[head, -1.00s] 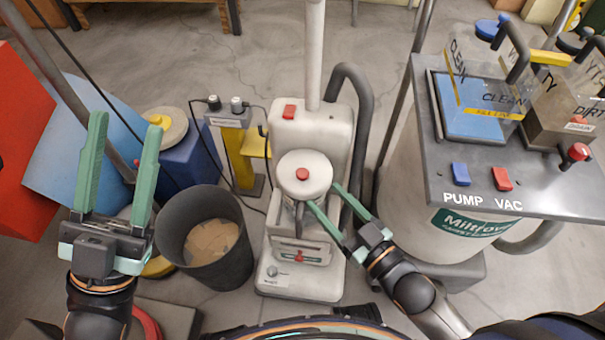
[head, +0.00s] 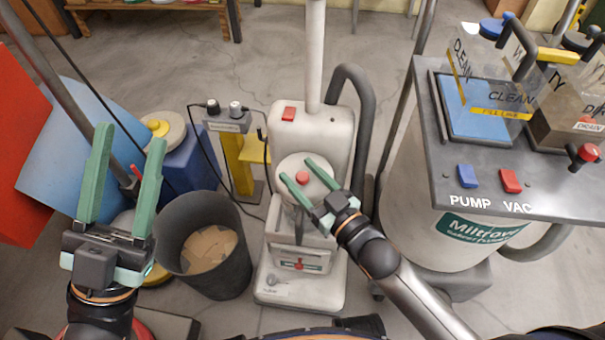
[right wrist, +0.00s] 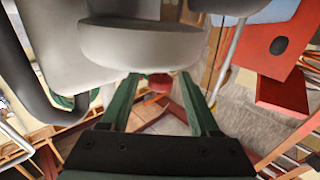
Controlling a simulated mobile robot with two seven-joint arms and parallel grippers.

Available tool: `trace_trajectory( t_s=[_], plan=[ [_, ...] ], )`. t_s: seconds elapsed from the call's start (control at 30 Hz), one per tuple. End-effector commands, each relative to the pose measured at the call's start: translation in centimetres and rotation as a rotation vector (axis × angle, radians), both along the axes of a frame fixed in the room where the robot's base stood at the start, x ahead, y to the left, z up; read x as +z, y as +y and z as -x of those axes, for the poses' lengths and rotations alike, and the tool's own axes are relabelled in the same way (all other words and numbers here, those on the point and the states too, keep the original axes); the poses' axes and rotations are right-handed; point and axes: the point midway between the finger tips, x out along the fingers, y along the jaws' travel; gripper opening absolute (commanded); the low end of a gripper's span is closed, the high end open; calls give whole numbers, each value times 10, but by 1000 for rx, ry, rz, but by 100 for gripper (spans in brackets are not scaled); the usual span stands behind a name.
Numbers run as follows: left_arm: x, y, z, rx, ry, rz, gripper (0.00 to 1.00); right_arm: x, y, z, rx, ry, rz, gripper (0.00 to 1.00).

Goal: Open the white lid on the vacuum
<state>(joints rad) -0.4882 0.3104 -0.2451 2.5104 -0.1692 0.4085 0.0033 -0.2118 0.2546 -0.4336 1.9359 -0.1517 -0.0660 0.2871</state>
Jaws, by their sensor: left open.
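The vacuum (head: 322,135) is a white upright machine in the middle of the head view. Its round white lid (head: 292,164) has a red knob (head: 302,178) at its centre and looks closed. The lid (right wrist: 140,45) also fills the top of the right wrist view, with the knob (right wrist: 160,83) below it in that picture. My right gripper (head: 297,168) is open over the lid, its fingers on either side of the knob with gaps visible. My left gripper (head: 131,134) is open and empty at the left, away from the vacuum.
A dark bin (head: 226,265) with cardboard stands left of the vacuum. A yellow post (head: 236,160) with cables is behind the bin. A large white tank machine (head: 440,235) with a grey top stands close on the right. A black hose (head: 364,120) curves beside the vacuum.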

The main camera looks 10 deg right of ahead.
Motion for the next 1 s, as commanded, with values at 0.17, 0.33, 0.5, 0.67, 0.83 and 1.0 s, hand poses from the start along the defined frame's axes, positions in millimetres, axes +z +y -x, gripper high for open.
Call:
trace_trajectory(
  t_s=[0.17,0.33,0.5,0.67,0.83,1.0],
  plan=[
    [0,-1,0,-2,-2,-5,50,0,0,0,0,0,0,41],
    [0,-1,0,-3,-2,-5,50,0,0,0,0,0,0,21],
    [0,-1,1,-3,-3,-5,50,0,0,0,0,0,0,2],
    [0,-1,1,-3,-3,-4,50,0,0,0,0,0,0,0],
    [0,0,0,-1,-4,-3,50,0,0,0,0,0,0,0],
    [1,0,0,1,-4,2,50,0,0,0,0,0,0,0]
  ],
)
